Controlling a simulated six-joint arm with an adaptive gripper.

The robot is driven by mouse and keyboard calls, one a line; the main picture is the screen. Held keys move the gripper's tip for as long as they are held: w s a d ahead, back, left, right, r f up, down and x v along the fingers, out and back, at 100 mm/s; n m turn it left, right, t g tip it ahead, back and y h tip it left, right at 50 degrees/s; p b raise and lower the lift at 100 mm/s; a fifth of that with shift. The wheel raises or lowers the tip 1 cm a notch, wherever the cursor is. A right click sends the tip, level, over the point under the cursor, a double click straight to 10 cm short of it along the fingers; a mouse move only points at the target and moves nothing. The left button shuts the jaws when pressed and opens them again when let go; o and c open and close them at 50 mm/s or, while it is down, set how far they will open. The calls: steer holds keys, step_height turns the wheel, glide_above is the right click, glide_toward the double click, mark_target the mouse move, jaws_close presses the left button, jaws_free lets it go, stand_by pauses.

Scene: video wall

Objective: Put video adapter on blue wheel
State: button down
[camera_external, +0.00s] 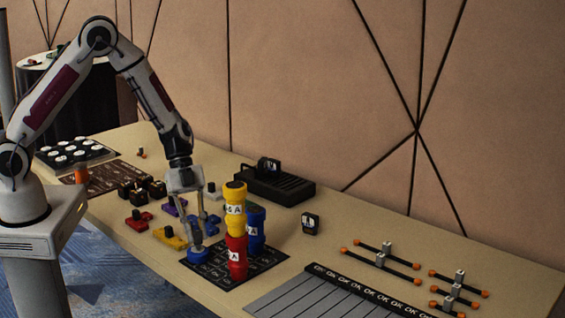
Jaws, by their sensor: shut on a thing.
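My gripper (197,242) points down over the left edge of a dark labelled mat (215,270). It is shut on a blue round piece (198,256), low at the mat; I cannot tell whether the piece touches it. A blue stack of wheel-like pieces (256,238) stands on the mat to the right, partly hidden by a stack with yellow (235,210) over red (237,258) pieces. I cannot tell for sure which thing is the video adapter. A small black block with a pale face (310,223) stands alone right of the mat.
A black slotted rack (280,185) holds another black block (268,167). Red (138,221), yellow (170,237) and purple (176,206) pieces lie left of my gripper. A grey striped board (320,298) and orange-ended rods (388,258) lie right. The table between rack and rods is mostly clear.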

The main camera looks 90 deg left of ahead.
steer(key=shift+f, duration=0.15)
steer(key=c, duration=1.9)
jaws_free()
steer(key=v, duration=1.2)
steer(key=shift+r, duration=0.2)
steer(key=s+d+r+n+y, duration=0.3)
steer(key=s+d+r+n, duration=0.25)
steer(key=s+r, duration=0.55)
steer(key=shift+s+d+r+n+t+y, duration=0.25)
steer(key=shift+s+r+n+t+y, duration=0.25)
steer(key=shift+s+r+n, duration=1.2)
steer(key=shift+s+d+r+n+t+y, duration=0.25)
steer(key=shift+s+r+n+t+y, duration=0.5)
steer(key=shift+s, duration=2)
steer(key=shift+s+d+r+n+t+y, duration=0.25)
steer(key=shift+s+r+n, duration=0.55)
steer(key=shift+s+n, duration=1.05)
